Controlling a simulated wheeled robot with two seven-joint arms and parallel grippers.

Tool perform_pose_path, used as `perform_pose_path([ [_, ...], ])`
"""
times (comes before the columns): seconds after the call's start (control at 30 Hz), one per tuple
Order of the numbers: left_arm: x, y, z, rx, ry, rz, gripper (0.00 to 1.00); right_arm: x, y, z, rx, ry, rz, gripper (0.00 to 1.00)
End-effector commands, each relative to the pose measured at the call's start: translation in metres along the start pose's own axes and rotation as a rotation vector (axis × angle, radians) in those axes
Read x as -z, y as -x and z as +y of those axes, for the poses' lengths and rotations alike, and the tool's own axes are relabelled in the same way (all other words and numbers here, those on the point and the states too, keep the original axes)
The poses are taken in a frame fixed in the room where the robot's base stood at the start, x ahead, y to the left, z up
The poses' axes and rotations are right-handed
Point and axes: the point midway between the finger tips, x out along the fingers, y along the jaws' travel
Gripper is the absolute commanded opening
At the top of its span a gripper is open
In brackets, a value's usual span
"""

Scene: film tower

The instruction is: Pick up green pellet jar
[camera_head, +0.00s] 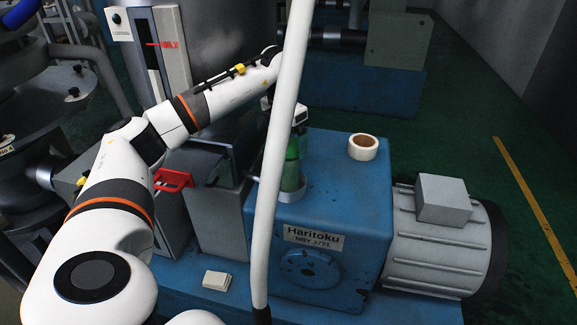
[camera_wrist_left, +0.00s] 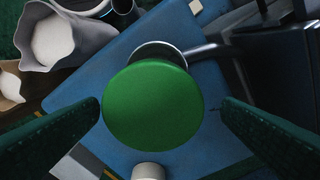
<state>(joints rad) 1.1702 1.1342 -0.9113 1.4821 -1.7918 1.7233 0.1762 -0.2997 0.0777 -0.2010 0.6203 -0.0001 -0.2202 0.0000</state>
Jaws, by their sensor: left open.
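The green pellet jar (camera_head: 291,170) stands upright by the left side of the blue machine housing, partly hidden by a white pole. In the left wrist view its round green top (camera_wrist_left: 152,105) fills the middle, seen from above. My left gripper (camera_head: 299,124) is just above the jar in the head view. In the left wrist view the open gripper (camera_wrist_left: 162,104) has one dark green finger on each side of the jar top. Whether the fingers reach down beside the jar is hard to tell. My right gripper is not in view.
A curved metal rim (camera_wrist_left: 158,47) shows behind the jar top. A tape roll (camera_head: 363,147) lies on the blue housing (camera_head: 330,185). The white pole (camera_head: 280,160) crosses in front of the jar. A red bracket (camera_head: 173,180) is left, and a grey motor (camera_head: 440,250) is right.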

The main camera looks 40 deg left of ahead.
Motion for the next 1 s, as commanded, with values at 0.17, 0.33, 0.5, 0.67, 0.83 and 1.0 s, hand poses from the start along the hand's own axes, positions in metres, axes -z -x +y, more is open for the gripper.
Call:
perform_pose_path([
  [0.17, -0.005, -0.026, 0.005, 0.000, -0.002, -0.007, 0.88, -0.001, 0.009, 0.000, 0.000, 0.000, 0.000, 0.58],
  [0.33, -0.004, -0.045, 0.005, -0.001, 0.000, -0.003, 0.88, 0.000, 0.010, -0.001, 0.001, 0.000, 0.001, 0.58],
  [0.5, -0.004, -0.048, 0.004, 0.000, -0.001, -0.002, 0.88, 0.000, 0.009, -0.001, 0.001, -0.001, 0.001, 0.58],
  [0.67, -0.004, -0.048, 0.005, -0.001, -0.001, -0.002, 0.76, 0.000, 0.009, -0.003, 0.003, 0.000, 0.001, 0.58],
  [0.83, -0.004, -0.048, 0.005, -0.001, -0.001, -0.002, 0.48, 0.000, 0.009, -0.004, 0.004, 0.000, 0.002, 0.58],
  [1.0, -0.003, -0.047, 0.005, -0.001, -0.001, 0.000, 0.30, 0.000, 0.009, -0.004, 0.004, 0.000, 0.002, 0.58],
])
